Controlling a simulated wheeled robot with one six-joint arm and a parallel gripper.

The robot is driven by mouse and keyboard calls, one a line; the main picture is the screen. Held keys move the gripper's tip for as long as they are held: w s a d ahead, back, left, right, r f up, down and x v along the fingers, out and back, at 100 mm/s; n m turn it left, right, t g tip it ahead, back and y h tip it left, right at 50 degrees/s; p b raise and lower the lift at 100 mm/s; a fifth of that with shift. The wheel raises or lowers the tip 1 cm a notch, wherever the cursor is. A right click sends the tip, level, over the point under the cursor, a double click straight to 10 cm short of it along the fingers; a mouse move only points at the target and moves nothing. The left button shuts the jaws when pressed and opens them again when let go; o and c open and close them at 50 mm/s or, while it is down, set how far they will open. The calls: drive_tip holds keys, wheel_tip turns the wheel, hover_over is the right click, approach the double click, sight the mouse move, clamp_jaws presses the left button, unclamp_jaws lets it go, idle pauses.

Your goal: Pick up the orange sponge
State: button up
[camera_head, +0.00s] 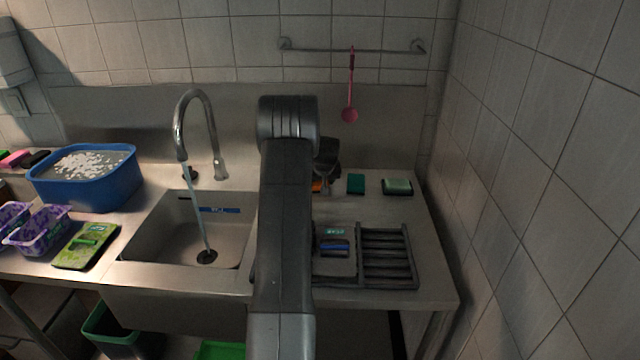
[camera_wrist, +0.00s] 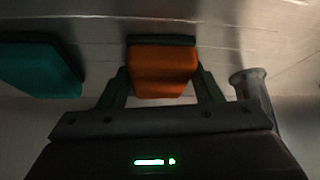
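The orange sponge (camera_wrist: 162,70) has a dark green layer along its far edge. In the wrist view it lies straight ahead, centred between my fingertips. My gripper (camera_wrist: 162,72) has its two fingers apart, one on each side of the sponge. The fingertips look close to its sides, but I cannot tell whether they touch. In the head view only a small strip of the orange sponge (camera_head: 316,186) shows on the counter, beside my arm. My gripper (camera_head: 327,158) is partly hidden there behind the arm.
A teal sponge (camera_head: 355,184) and a green sponge with a pale top (camera_head: 397,187) lie to the right. A black rack (camera_head: 386,257) sits in front. The sink (camera_head: 165,235) with running tap (camera_head: 180,130) and a blue tub (camera_head: 112,190) are left. The tiled wall is close behind.

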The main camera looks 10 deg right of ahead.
drive_tip(key=shift+c, duration=0.7)
drive_tip(key=shift+s+r, duration=0.1)
drive_tip(key=shift+c, duration=0.2)
drive_tip(key=shift+s+r, duration=0.15)
drive_tip(key=shift+r, duration=0.05)
drive_tip(key=s+r+b, duration=0.1)
drive_tip(key=s+r, duration=0.2)
drive_tip(key=s, duration=0.3)
drive_tip(key=s+a+r+b, duration=0.1)
drive_tip(key=s+r+b, duration=0.1)
drive_tip(key=s+r, duration=0.2)
drive_tip(key=s, duration=0.3)
drive_tip(key=shift+s+r, duration=0.2)
drive_tip(key=shift+s, duration=0.05)
drive_tip(key=shift+a, duration=0.1)
